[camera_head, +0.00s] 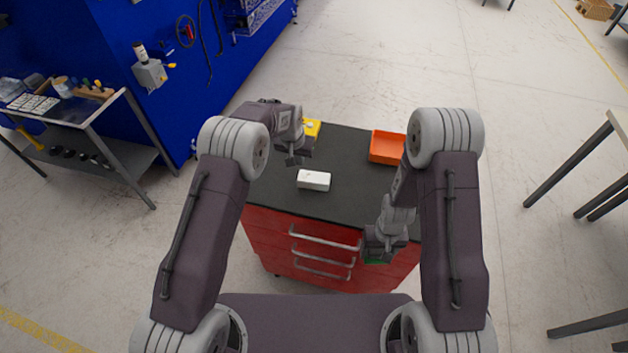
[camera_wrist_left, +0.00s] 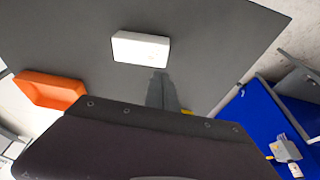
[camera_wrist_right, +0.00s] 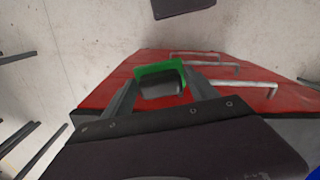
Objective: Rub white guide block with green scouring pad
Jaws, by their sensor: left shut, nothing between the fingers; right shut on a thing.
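The white guide block (camera_head: 314,180) lies on the dark top of the red cabinet, near its middle; it also shows in the left wrist view (camera_wrist_left: 141,47). My left gripper (camera_head: 297,159) is shut and empty, above the top just behind and left of the block, apart from it. My right gripper (camera_head: 380,246) is shut on the green scouring pad (camera_head: 376,261), at the cabinet's front right, by the drawer fronts. In the right wrist view the pad (camera_wrist_right: 159,67) sits between the fingers, with a dark grey part below its green edge. Pad and block are apart.
An orange open bin (camera_head: 387,147) stands at the back right of the cabinet top (camera_head: 350,201). A yellow object (camera_head: 312,127) is at the back left, partly hidden by my left arm. Drawer handles (camera_head: 324,240) stick out in front. The top around the block is clear.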

